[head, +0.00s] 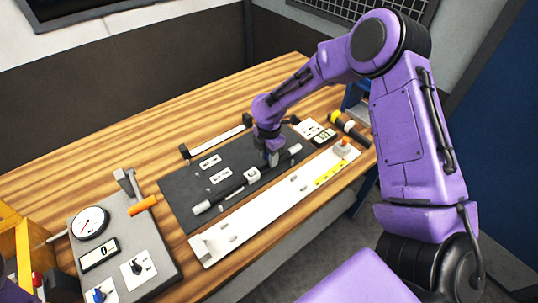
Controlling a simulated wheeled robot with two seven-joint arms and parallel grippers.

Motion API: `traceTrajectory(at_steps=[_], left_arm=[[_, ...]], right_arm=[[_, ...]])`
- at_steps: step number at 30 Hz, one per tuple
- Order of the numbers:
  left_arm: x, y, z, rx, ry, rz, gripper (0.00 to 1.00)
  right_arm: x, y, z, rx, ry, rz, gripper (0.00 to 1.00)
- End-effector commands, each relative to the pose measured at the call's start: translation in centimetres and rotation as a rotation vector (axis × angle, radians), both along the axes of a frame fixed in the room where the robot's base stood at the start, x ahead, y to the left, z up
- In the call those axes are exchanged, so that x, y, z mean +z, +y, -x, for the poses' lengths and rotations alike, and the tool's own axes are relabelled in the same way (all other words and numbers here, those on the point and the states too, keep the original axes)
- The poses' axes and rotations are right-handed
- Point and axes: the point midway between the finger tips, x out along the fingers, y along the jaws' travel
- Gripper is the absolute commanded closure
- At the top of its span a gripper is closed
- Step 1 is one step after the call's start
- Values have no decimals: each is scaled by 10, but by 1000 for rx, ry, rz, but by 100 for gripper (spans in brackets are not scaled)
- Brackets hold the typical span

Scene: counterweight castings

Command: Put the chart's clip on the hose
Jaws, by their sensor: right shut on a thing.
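The hose (229,192) is a long black rod with pale ends, lying diagonally along the front of the dark mat (183,186). A small white block (252,174) sits at the middle of the hose. My right gripper (272,160) points down at the hose, just right of that block. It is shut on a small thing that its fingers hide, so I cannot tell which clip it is. White cards with small dark marks (209,163) (220,175) lie on the mat behind the hose. A white printed card (309,128), possibly the chart, lies at the mat's far right. My left gripper is not in view.
A long white rail (265,208) with a yellow strip runs along the front edge. Bare wood lies behind the mat.

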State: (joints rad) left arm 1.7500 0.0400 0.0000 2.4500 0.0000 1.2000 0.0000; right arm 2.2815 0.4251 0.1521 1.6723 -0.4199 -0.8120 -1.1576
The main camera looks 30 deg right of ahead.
Motion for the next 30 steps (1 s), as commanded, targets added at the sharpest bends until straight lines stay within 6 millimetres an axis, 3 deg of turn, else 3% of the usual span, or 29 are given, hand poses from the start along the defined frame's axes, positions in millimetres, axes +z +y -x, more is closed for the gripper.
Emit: traceTrajectory(at_steps=[30], left_arm=[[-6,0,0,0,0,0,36]], right_arm=[[-16,0,0,1,1,1,79]])
